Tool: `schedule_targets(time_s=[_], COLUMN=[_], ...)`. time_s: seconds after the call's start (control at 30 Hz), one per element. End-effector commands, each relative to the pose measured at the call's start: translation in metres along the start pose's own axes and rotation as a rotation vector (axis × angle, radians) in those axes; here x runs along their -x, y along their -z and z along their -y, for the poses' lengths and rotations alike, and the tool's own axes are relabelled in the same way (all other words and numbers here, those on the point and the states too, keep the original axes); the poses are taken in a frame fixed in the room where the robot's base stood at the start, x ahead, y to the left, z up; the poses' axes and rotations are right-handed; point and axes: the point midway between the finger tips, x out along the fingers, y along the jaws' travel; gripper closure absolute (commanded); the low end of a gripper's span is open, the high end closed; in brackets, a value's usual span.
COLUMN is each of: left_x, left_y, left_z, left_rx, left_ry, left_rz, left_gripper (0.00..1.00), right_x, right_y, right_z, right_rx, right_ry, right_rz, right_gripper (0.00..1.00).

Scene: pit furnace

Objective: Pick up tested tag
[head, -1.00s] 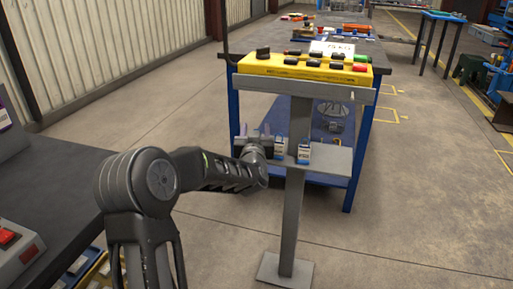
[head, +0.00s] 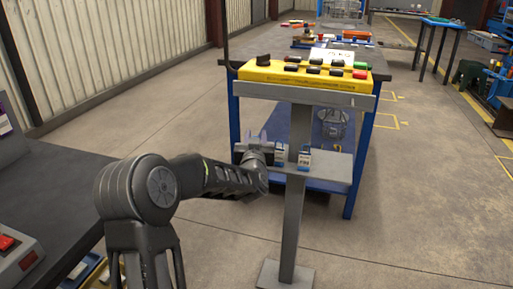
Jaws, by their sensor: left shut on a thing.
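Two small tags with blue and white faces stand on the grey shelf (head: 335,172) of a post: a left tag (head: 280,156) and a right tag (head: 304,160). Their lettering is too small to read surely, so I cannot tell which is the tested tag. My left gripper (head: 262,146) is at the shelf's left end, right beside the left tag. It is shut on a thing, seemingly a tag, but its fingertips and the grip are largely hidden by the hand. My right gripper is not in view.
Above the shelf, a yellow control box (head: 305,76) with several buttons sits on the post's top plate. A blue-framed workbench (head: 350,190) stands close behind. A dark table (head: 45,200) is at the left.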

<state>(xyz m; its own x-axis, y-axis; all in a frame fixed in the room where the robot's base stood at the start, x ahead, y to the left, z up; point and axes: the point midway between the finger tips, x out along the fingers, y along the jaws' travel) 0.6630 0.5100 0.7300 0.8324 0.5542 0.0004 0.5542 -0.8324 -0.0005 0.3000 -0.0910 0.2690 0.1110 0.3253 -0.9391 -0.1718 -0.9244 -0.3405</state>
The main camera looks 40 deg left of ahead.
Motion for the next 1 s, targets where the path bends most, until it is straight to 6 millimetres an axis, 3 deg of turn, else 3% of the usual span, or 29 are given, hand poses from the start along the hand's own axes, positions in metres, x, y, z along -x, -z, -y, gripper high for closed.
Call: schedule_targets(time_s=[0.17,0.6,1.0], left_x=[0.000,0.000,0.000], left_y=[0.013,0.091,0.100], left_z=[0.000,0.000,0.000], left_rx=[-0.001,0.000,0.000], left_ry=[0.000,0.000,0.001], left_rz=[-0.002,-0.002,0.001], left_gripper=[1.00,1.00,1.00], right_x=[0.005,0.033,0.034], right_y=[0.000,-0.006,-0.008], right_z=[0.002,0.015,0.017], right_rx=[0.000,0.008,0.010], right_ry=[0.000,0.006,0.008], right_rz=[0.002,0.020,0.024], right_gripper=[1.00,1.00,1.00])
